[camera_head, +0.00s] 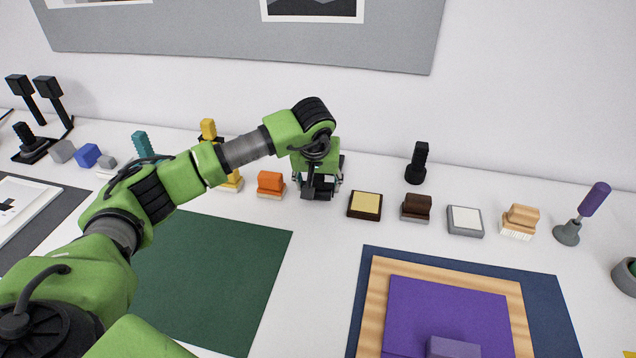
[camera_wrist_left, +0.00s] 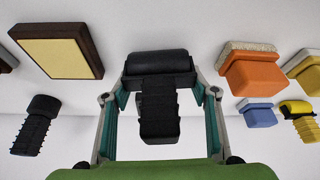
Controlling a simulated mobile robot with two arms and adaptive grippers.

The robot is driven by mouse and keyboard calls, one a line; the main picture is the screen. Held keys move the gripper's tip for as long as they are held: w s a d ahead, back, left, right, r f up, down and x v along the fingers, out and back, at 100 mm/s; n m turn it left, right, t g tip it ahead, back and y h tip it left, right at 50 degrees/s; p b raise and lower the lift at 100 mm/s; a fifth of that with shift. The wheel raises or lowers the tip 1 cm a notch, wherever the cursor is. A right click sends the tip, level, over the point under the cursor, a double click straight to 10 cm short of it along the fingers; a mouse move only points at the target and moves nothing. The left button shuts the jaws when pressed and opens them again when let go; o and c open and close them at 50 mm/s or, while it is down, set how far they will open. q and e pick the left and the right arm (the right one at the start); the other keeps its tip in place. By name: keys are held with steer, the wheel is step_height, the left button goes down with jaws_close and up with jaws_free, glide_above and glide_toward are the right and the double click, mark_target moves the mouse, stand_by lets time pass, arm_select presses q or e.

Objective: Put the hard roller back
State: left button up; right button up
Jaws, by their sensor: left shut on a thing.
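The hard roller is black, with a wide dark cylinder (camera_wrist_left: 158,63) and a ribbed black handle (camera_wrist_left: 159,112). My left gripper (camera_head: 318,184) points down at the back of the table. My right gripper is not in view.
An orange-handled block (camera_head: 271,184) stands close left of the gripper; a yellow-topped pad (camera_head: 365,205) lies close right. Further right are a dark brown block (camera_head: 416,208) and a white-topped pad (camera_head: 465,221).

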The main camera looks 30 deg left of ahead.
arm_select(q)
steer(key=shift+f+b, duration=0.35)
steer(key=shift+f, duration=0.05)
stand_by(0.4)
steer(key=o, duration=1.4)
steer(key=shift+o, duration=0.2)
steer(key=shift+f, duration=0.1)
steer(key=shift+p+v, duration=0.95)
steer(key=shift+v, duration=0.55)
steer(key=shift+p+v, duration=1.5)
steer(key=shift+v, duration=1.05)
